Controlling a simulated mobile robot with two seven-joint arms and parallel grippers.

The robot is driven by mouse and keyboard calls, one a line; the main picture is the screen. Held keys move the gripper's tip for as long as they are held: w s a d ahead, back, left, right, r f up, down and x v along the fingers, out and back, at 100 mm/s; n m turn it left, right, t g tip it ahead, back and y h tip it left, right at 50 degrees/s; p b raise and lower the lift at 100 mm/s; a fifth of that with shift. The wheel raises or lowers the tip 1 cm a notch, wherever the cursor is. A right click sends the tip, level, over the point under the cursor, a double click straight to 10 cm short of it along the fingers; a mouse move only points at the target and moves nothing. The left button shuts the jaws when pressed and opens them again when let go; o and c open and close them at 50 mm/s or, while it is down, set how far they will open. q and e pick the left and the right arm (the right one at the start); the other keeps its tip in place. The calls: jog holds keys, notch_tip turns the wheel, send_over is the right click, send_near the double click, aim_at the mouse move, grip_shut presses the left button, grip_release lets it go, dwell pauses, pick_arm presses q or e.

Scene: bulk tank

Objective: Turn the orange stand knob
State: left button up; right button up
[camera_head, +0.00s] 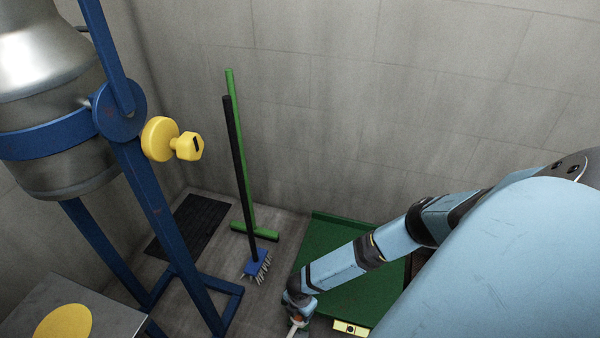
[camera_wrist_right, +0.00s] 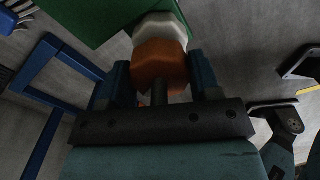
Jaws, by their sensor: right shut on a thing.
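The orange knob (camera_wrist_right: 160,63) shows in the right wrist view, a faceted block with a white faceted piece (camera_wrist_right: 160,27) just beyond it. The two blue fingers of my right gripper (camera_wrist_right: 160,80) stand on either side of the knob and are shut on it. In the head view my right arm reaches down to the bottom edge, where my right gripper (camera_head: 297,308) is small and partly cut off. The knob itself cannot be made out clearly there. My left gripper is in neither view.
A blue stand (camera_head: 157,205) with a yellow knob (camera_head: 160,139) holds a metal can (camera_head: 60,172) at the left. A green broom (camera_head: 240,150) and a black-handled brush (camera_head: 237,170) lean against the wall. A green tray-like surface (camera_head: 335,245) lies under my right arm.

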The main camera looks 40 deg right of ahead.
jog(key=n, duration=0.3)
jog(key=shift+n, duration=0.3)
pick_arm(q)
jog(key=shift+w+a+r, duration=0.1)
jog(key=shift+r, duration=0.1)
pick_arm(e)
jog(key=shift+n, duration=1.8)
jog(key=shift+s, duration=0.1)
jog(key=o, duration=0.9)
pick_arm(q)
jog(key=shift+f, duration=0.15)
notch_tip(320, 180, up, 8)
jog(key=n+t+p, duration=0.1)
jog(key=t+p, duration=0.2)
jog(key=p, duration=0.3)
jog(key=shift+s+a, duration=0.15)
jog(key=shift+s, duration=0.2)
pick_arm(e)
notch_tip(320, 180, up, 14)
jog(key=shift+f, duration=0.1)
